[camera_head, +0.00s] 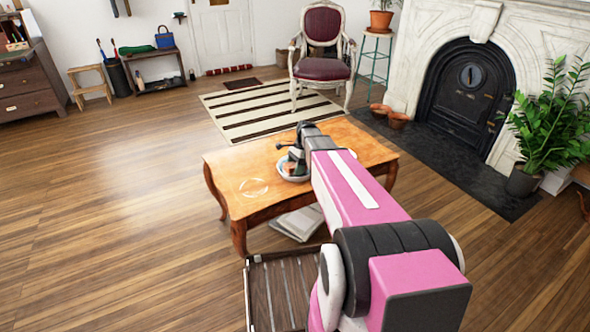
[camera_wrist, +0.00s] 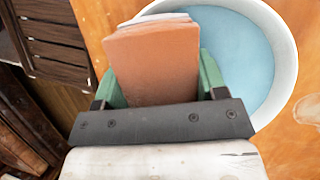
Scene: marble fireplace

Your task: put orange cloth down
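The orange cloth (camera_wrist: 152,62) is a flat, folded-looking, brownish-orange block in the wrist view. It fills the space between the green fingers of my gripper (camera_wrist: 160,76), which press on its two sides. A thin whitish edge shows just beyond its far end. Cloth and gripper are over or beside the bowl (camera_wrist: 284,45), white with a blue inside, on the wooden table (camera_wrist: 293,133). In the head view my gripper (camera_head: 296,160) is at the bowl (camera_head: 291,178) on the table (camera_head: 238,195); the cloth cannot be made out there. Whether the cloth touches anything below is hidden.
The table's left part is bare apart from a clear round outline (camera_head: 254,188). Books or papers (camera_head: 299,222) lie beneath the table. A slatted brown piece (camera_head: 280,290) stands in front. A red armchair (camera_head: 322,55) and striped rug (camera_head: 250,108) are behind.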

